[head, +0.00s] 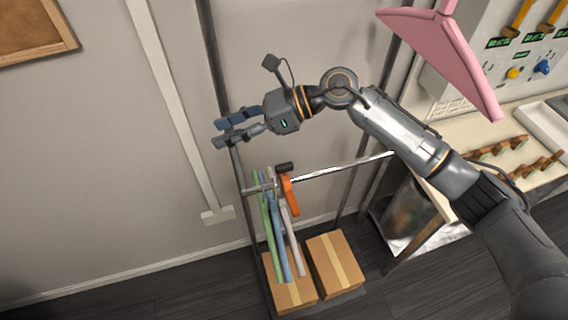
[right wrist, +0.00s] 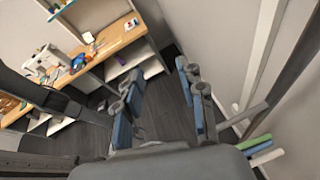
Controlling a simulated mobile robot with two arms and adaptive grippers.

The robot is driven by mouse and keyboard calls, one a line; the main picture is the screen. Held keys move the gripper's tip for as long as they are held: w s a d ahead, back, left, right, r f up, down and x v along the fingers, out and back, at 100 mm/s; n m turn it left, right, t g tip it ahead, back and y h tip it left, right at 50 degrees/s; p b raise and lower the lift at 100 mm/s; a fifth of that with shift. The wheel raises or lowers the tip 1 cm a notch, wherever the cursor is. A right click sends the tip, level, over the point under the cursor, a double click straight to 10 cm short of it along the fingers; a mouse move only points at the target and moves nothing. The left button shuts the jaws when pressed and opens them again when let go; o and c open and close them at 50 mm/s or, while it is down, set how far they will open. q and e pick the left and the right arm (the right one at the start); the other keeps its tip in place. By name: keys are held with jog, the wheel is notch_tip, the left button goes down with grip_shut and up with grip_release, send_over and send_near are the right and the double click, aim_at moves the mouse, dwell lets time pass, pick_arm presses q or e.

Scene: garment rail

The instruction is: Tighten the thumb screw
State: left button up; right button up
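The garment rail's crossbar (head: 345,166) runs between dark uprights. A small black knob (head: 284,167) stands on the crossbar near its left end, above an orange part (head: 290,196). The knob may be the thumb screw; it is too small to be sure. My right gripper (head: 221,134) is up and left of the knob, near the left upright, apart from the knob. In the right wrist view its blue-padded fingers (right wrist: 163,100) are spread with nothing between them. The knob is not visible there. My left gripper is not in view.
Green, blue and pale hangers (head: 276,230) hang from the crossbar's left end. Cardboard boxes (head: 335,263) sit below. A pink hanger-shaped piece (head: 447,50) is at upper right. A workbench (head: 470,150) with wooden racks stands right.

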jog(key=w+d+f+n+h, duration=0.35)
jog(key=d+h, duration=0.25)
jog(key=d, duration=0.2)
jog(key=h, duration=0.4)
send_near(284, 165)
jog(key=shift+t+y, duration=0.3)
jog(key=x, duration=0.6)
jog(key=b+x, duration=0.1)
jog(key=x, duration=0.3)
jog(key=shift+s+d+f, duration=0.15)
jog(key=shift+s+d, duration=0.1)
jog(key=shift+c, duration=0.2)
grip_shut()
